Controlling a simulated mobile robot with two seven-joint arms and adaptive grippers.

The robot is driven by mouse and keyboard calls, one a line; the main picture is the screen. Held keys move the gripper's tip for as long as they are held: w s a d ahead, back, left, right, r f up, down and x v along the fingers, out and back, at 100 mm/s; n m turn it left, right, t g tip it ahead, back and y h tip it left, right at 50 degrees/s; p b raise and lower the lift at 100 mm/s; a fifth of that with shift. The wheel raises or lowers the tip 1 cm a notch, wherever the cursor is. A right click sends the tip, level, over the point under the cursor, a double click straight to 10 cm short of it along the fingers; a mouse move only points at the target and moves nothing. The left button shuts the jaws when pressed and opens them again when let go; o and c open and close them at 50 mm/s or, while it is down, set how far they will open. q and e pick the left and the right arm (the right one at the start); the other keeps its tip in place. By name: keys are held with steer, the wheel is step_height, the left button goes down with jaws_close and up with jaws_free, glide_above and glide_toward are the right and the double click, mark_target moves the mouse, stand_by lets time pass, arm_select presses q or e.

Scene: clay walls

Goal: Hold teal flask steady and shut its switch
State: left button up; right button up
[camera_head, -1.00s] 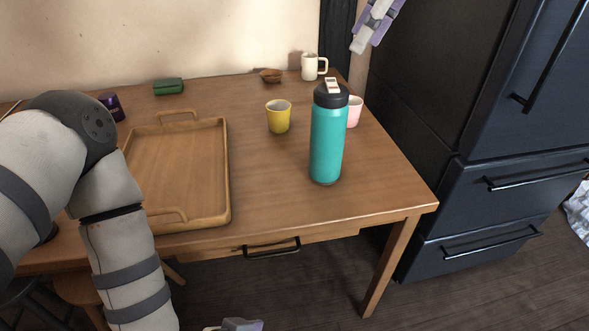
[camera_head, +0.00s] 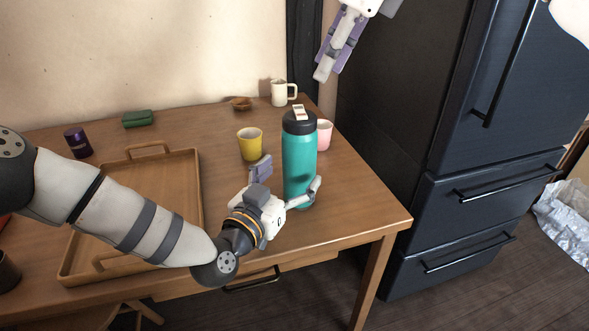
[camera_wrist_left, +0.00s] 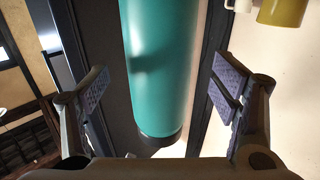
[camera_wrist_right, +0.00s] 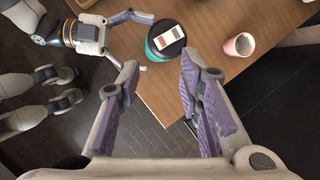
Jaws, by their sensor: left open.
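The teal flask (camera_head: 299,165) stands upright near the table's right side, with a black lid carrying a pale switch (camera_head: 299,112). In the right wrist view the switch (camera_wrist_right: 169,38) shows a white panel with a brownish patch on the lid; its exact setting is unclear. My left gripper (camera_head: 289,176) is open, its fingers on either side of the flask body. In the left wrist view the flask (camera_wrist_left: 160,70) is between the fingers, with gaps visible at both sides. My right gripper (camera_head: 325,66) is above the flask; its fingers (camera_wrist_right: 159,68) are apart and empty.
On the wooden table (camera_head: 345,215), a yellow cup (camera_head: 249,143) and a pink cup (camera_head: 324,134) stand close to the flask. A white mug (camera_head: 279,93) and brown bowl (camera_head: 240,104) are behind. A tray (camera_head: 195,185) lies left. A dark fridge (camera_head: 400,110) rises right.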

mark_target(298, 166)
arm_select(q)
steer(key=x, duration=0.4)
steer(key=c, duration=1.5)
steer(key=shift+c, duration=0.8)
arm_select(e)
steer(key=shift+c, duration=1.4)
steer(key=shift+d+h, duration=0.15)
steer(key=shift+h, duration=0.25)
steer(key=c, duration=0.5)
steer(key=d+n+t+h, duration=0.1)
steer(key=t+h, duration=0.1)
steer(key=w+d+n+t+h, duration=0.1)
steer(key=n+h, duration=0.1)
steer(key=shift+w+r+t, duration=0.15)
steer(key=shift+t, duration=0.25)
jaws_close()
steer(key=s+a+f+n+t+y, duration=0.1)
steer(key=s+n+t, duration=0.3)
steer(key=n, duration=0.6)
steer(key=s+a+f+n+t+y, duration=0.1)
steer(key=s+a+n+t+y, duration=0.2)
steer(key=n, duration=0.7)
steer(key=s+t, duration=0.1)
steer(key=t, duration=0.1)
steer(key=shift+s+f+n+t, duration=0.25)
steer(key=shift+s+n+t, duration=0.05)
steer(key=shift+n+t, duration=0.1)
